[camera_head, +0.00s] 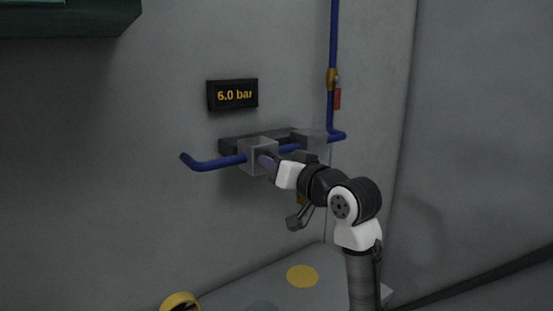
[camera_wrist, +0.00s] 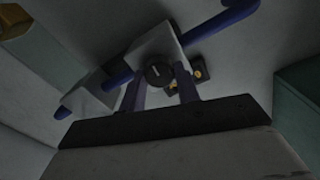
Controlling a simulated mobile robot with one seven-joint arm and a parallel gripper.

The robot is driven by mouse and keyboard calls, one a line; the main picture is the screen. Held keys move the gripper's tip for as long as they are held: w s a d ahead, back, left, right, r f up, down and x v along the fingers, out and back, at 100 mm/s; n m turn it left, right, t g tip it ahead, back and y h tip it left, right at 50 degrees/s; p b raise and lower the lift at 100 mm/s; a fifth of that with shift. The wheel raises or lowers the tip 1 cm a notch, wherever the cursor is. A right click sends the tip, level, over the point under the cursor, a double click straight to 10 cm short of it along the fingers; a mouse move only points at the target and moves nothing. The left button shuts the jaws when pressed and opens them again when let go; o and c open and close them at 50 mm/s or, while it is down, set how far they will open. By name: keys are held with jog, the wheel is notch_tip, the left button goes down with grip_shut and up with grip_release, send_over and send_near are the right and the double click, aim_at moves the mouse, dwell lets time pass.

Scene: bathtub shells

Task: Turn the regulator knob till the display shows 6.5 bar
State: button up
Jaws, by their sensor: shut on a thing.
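The display (camera_head: 232,95) on the wall reads 6.0 bar. Below it, a grey regulator block (camera_head: 252,146) sits on a blue pipe (camera_head: 212,163). In the wrist view, the round black regulator knob (camera_wrist: 158,74) is on the front of the pale block (camera_wrist: 148,45). My gripper (camera_wrist: 161,88) is shut on the knob, with one finger on each side of it. In the head view, my gripper (camera_head: 268,163) reaches the block from the right, and the knob is hidden behind it. The display shows only small and unreadable in the wrist view (camera_wrist: 201,72).
A second block (camera_wrist: 86,95) lies along the pipe in the wrist view. A vertical blue pipe (camera_head: 333,40) with a red-handled valve (camera_head: 337,98) runs up the wall at right. A dark green box (camera_head: 75,22) juts out top left. A yellow disc (camera_head: 302,276) lies low.

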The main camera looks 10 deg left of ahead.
jog(key=shift+m, duration=0.5)
jog(key=o, duration=1)
jog(key=shift+d, duration=0.1)
jog(key=b+v, duration=0.3)
jog(key=v, duration=1)
jog(key=shift+s+d+b, duration=0.25)
jog(key=shift+s+b, duration=0.05)
